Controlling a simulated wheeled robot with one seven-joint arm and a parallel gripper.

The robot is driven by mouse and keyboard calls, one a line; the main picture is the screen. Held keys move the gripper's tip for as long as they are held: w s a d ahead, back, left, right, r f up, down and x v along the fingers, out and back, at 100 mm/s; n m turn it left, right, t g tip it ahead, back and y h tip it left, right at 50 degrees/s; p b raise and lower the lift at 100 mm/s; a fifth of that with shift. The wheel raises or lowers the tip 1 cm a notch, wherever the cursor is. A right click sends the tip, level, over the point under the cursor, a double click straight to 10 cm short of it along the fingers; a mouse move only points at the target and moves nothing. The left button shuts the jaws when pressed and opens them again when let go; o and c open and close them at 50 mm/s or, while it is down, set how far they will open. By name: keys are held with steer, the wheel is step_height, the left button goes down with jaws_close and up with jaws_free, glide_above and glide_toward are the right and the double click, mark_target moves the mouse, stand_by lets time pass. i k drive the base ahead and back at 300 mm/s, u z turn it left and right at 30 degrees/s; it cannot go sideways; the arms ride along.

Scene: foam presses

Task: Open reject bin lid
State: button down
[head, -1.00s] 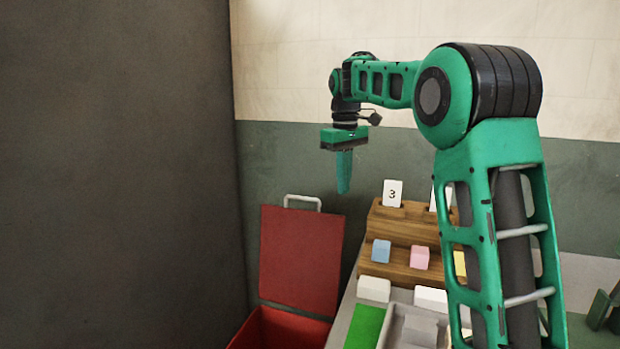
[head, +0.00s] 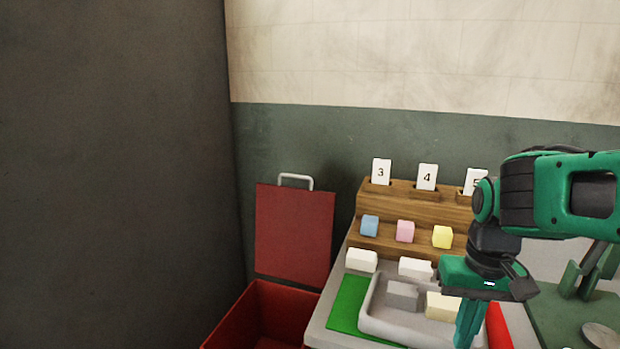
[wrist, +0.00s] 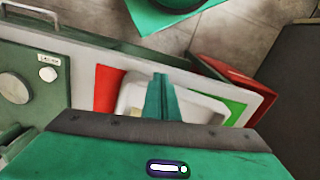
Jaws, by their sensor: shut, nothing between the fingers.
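The red reject bin (head: 262,312) stands on the floor to the left of the table. Its lid (head: 294,235) stands raised, nearly upright, at the back of the bin, with a light metal handle (head: 295,180) on its top edge. The bin's inside is partly visible from above. My gripper (head: 467,330) is over the right part of the table, pointing down, well to the right of the bin. Its fingers are closed together and empty. In the wrist view my gripper (wrist: 160,95) shows in front of the tray, and the red bin (wrist: 232,85) is beyond the table edge.
The table holds a grey tray (head: 372,322) with blocks, a green mat (head: 346,304) and a red patch (head: 498,328). Behind is a wooden stepped rack (head: 400,203) with number cards and coloured blocks. A dark wall (head: 110,170) fills the left. A green machine (head: 585,290) stands right.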

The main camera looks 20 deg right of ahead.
mark_target(294, 226)
steer(key=k, duration=1.15)
steer(key=u, duration=0.55)
steer(key=i, duration=2.05)
steer(key=z, duration=0.75)
